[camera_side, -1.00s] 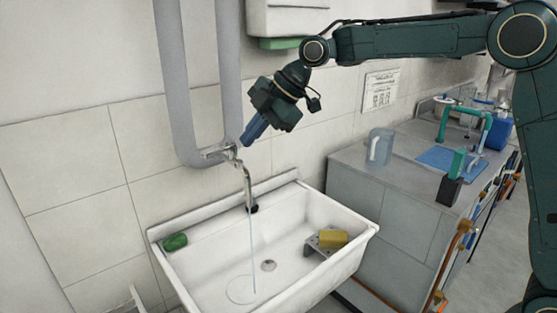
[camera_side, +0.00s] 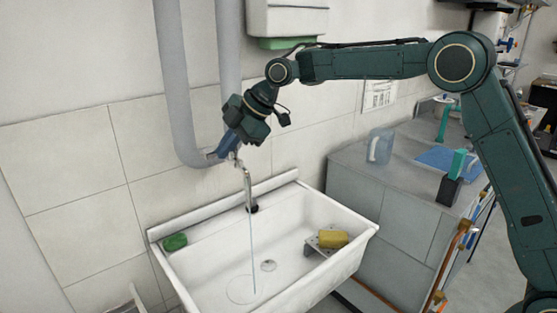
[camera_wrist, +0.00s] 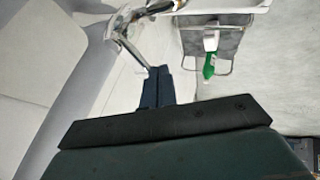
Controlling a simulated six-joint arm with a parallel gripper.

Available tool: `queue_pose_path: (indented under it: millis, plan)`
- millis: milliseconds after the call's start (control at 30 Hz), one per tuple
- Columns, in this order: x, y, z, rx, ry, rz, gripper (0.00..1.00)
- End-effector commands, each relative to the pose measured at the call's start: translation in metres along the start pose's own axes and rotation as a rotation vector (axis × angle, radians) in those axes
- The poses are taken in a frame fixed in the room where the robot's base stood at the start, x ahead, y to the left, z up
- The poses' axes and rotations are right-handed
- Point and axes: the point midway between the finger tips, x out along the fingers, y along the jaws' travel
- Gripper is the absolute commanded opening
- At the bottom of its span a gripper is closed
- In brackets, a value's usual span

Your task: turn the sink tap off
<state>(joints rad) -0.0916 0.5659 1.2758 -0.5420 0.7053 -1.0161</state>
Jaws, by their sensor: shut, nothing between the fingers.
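The metal tap (camera_side: 246,182) stands on the wall above the white sink (camera_side: 318,283). A thin stream of water (camera_side: 253,255) falls from its spout to the sink floor near the drain. My gripper (camera_side: 222,153) is shut and empty, its blue fingers pointing down and left at the top of the tap, by the wall pipe. In the wrist view the closed fingertips (camera_wrist: 158,71) are beside the end of a thin metal lever on the tap (camera_wrist: 124,27). I cannot tell whether they touch it.
A green sponge (camera_side: 175,242) lies on the sink's left ledge. A yellow sponge (camera_side: 333,238) sits on a small grey rack in the basin. Thick grey pipes (camera_side: 175,90) run down the wall beside my gripper. A counter with a clear jug (camera_side: 380,146) stands at right.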

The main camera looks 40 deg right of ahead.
Motion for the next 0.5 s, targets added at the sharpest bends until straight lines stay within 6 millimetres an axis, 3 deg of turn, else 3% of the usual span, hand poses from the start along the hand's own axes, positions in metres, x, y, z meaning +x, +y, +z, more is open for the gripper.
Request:
queue_pose_path:
  millis: [500]
  plan:
    - [0.0034, 0.0053, -0.0022, 0.029, -0.015, 0.016, 0.0]
